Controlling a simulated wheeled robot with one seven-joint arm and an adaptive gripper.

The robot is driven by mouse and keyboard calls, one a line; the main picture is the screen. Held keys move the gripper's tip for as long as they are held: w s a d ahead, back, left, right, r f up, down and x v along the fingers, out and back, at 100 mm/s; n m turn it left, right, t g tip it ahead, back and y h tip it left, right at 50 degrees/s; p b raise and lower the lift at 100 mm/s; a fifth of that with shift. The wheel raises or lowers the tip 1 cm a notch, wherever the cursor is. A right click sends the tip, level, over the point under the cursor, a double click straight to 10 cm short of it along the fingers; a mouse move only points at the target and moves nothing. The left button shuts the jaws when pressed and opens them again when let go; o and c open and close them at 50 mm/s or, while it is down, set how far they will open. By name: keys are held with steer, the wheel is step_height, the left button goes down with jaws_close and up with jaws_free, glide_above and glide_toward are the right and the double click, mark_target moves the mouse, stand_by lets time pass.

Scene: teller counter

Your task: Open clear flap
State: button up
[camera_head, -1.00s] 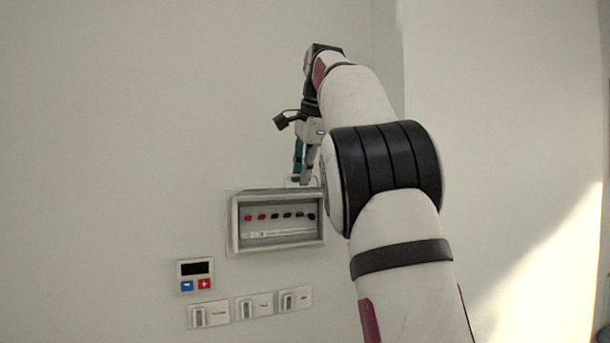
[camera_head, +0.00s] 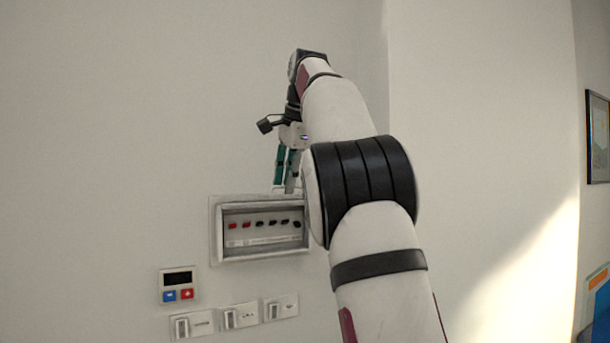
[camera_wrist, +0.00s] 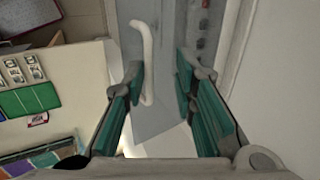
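The wall box (camera_head: 216,243) has a pale frame around a row of red and black buttons. My gripper (camera_head: 285,186) is just above its top edge, near the right end, pointing down. In the wrist view my gripper (camera_wrist: 160,80) is open, with two teal-padded fingers apart. A translucent grey panel, seemingly the clear flap (camera_wrist: 170,115), shows between and beyond the fingers. A white curved handle (camera_wrist: 148,50) runs along it, its lower end beside the left finger; I cannot tell if they touch. How far the flap stands from the box is unclear.
A small keypad with a display (camera_head: 178,286) and several wall switches (camera_head: 240,316) sit below the box. The wall (camera_wrist: 285,80) is close on the right in the wrist view. A wall corner stands right of my arm.

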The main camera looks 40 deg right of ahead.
steer(key=shift+v, duration=0.8)
steer(key=shift+s+a+r, duration=0.2)
steer(key=shift+s+r, duration=0.05)
steer(key=shift+s, duration=0.3)
steer(key=s+a, duration=0.2)
steer(key=s, duration=0.8)
steer(key=shift+s+a, duration=0.2)
steer(key=shift+s, duration=0.15)
steer(key=shift+f, duration=0.1)
